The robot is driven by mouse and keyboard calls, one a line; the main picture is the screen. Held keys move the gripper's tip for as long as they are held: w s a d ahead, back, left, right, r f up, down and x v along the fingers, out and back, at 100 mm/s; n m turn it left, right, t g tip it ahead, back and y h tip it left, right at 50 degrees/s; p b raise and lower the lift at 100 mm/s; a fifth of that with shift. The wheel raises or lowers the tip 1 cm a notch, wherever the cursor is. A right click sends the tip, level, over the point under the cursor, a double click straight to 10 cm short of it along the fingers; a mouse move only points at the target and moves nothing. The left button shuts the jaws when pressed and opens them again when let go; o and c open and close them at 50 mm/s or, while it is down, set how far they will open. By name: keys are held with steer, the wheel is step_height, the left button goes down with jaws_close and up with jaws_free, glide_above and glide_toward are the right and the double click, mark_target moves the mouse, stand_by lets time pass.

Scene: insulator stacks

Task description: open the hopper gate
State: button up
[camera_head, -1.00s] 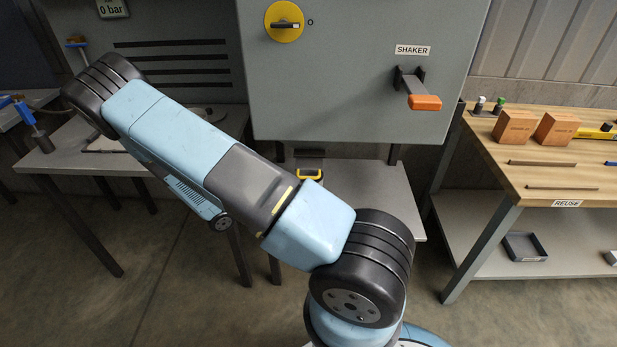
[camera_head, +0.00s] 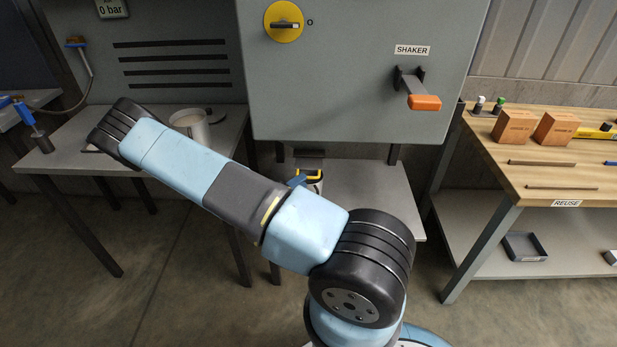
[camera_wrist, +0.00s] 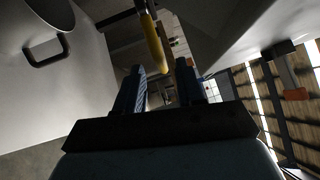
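The hopper gate's yellow handle (camera_head: 314,178) shows below the underside of the grey cabinet (camera_head: 350,75). In the wrist view the yellow handle (camera_wrist: 154,46) runs down from the top, just beyond and between my fingertips. My gripper (camera_wrist: 160,75) is open, with its two dark blue fingers apart and nothing clearly held. The handle looks nearer the left finger; I cannot tell whether it touches. In the head view only a bit of blue finger (camera_head: 297,181) shows next to the handle, and my arm hides the rest.
A pale container (camera_head: 190,127) stands on the left bench; a pale surface with a dark handle (camera_wrist: 47,50) fills the wrist view's left. The orange-ended shaker lever (camera_head: 424,102) and yellow rotary switch (camera_head: 284,22) are on the cabinet. A wooden workbench (camera_head: 550,180) stands right.

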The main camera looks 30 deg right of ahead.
steer(key=shift+x, duration=3)
steer(key=shift+c, duration=0.4)
jaws_close()
steer(key=shift+s, duration=0.1)
